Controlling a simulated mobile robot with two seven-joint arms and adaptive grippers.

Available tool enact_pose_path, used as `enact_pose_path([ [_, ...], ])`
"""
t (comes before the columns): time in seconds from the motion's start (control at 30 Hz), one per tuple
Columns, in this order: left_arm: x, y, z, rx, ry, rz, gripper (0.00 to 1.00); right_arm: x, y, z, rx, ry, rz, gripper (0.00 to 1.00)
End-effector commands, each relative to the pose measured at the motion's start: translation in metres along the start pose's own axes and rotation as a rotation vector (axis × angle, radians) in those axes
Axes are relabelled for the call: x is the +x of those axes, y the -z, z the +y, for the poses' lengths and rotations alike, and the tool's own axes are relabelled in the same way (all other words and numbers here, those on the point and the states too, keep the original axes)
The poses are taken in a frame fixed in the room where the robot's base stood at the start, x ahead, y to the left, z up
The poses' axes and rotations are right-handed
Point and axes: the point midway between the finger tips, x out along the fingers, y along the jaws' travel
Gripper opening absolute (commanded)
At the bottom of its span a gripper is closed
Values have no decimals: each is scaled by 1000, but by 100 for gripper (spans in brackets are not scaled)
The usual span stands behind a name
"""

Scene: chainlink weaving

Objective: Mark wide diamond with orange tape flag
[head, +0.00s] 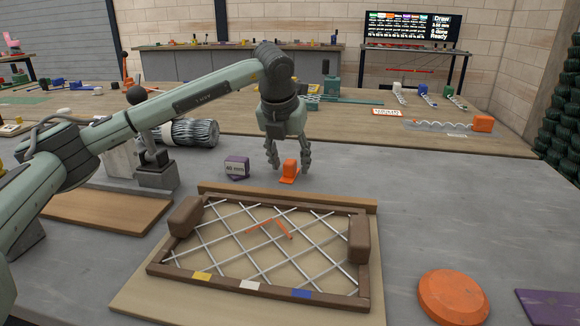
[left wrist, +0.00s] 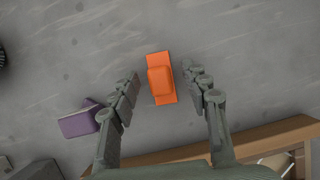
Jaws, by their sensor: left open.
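The orange tape flag (head: 290,170) stands on the grey bench just behind the wooden weaving frame (head: 262,290). It also shows in the left wrist view (left wrist: 161,82), between the fingertips. My left gripper (head: 288,158) points down over the flag with its fingers open, one on each side; the wrist view shows gaps on both sides. Silvery wires cross in the frame and form a diamond mesh (head: 240,240). Orange strands (head: 284,229) mark part of a diamond near the mesh's upper middle. My right gripper is not in view.
A purple "40 mm" block (head: 237,167) stands left of the flag. Brown blocks (head: 186,217) (head: 359,238) sit on the frame's sides. A wire roll (head: 190,133) lies behind left. An orange disc (head: 452,296) lies front right. The bench right of the flag is clear.

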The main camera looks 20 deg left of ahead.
Motion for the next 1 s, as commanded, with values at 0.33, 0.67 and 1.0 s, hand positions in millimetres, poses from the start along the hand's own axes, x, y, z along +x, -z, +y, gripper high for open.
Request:
enact_pose_path([
  [0.33,7,0,0,0,0,-1,43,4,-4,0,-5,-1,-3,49],
  [0.67,7,0,0,0,0,-1,6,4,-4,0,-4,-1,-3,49],
  [1.0,7,0,0,0,0,-1,4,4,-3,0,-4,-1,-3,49],
])
